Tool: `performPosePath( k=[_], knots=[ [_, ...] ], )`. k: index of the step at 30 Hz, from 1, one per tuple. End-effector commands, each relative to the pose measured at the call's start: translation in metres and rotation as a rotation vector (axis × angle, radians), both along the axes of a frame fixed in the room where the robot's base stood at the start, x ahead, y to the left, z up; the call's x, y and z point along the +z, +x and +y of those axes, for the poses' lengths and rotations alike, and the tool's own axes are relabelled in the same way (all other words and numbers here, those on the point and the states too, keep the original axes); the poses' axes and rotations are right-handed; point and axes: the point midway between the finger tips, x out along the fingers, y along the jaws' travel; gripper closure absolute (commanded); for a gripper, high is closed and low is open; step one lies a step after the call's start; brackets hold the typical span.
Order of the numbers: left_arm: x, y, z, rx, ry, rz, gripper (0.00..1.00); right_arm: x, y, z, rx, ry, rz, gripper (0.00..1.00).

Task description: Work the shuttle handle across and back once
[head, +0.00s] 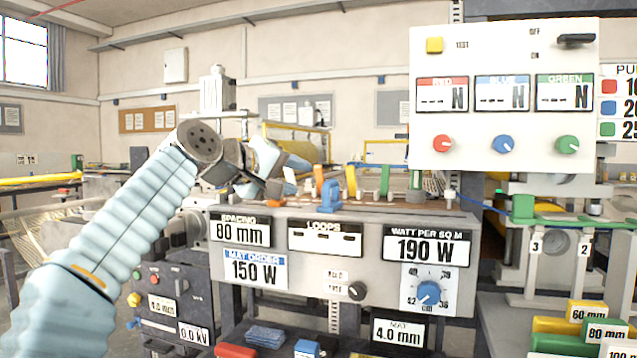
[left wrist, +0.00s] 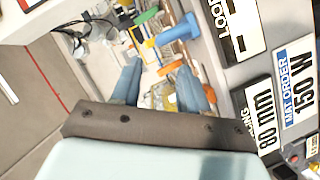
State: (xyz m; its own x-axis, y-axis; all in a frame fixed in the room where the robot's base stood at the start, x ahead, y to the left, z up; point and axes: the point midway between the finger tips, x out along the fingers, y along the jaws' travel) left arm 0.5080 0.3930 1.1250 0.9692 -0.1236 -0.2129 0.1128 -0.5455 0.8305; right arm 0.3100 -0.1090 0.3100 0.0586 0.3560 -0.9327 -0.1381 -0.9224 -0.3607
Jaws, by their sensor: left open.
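A blue handle-like piece (head: 328,197), which I take as the shuttle handle, stands at the front edge of the machine's top, above the LOOPS display. It also shows in the left wrist view (left wrist: 180,31), beyond and to the side of my fingers. My left gripper (head: 297,177) is just left of it, over the machine's top, with its fingers pointing right. In the left wrist view the two blue-grey fingers (left wrist: 160,86) are apart, with no handle clearly between them. The handle's base is partly hidden. My right gripper is not in view.
Orange (head: 319,177) and green (head: 384,181) upright pieces stand close behind and beside the handle. The front panel (head: 300,268) with displays and knobs lies below. A white control box (head: 505,100) hangs at the upper right. Coloured blocks (head: 588,325) sit at the lower right.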

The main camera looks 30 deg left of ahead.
Motion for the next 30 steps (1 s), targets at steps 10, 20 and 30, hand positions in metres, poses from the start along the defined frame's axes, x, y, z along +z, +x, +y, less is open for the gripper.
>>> performPosePath(
  k=[10, 20, 30],
  knots=[
    [-0.015, 0.077, -0.010, -0.002, -0.002, 0.002, 0.56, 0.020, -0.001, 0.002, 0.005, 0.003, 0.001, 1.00],
    [-0.022, 0.104, -0.013, 0.000, 0.000, 0.000, 0.56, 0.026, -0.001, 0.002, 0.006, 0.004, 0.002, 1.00],
    [-0.023, 0.104, -0.013, 0.000, 0.000, 0.000, 0.73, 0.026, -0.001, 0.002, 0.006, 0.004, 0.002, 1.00]
  ],
)
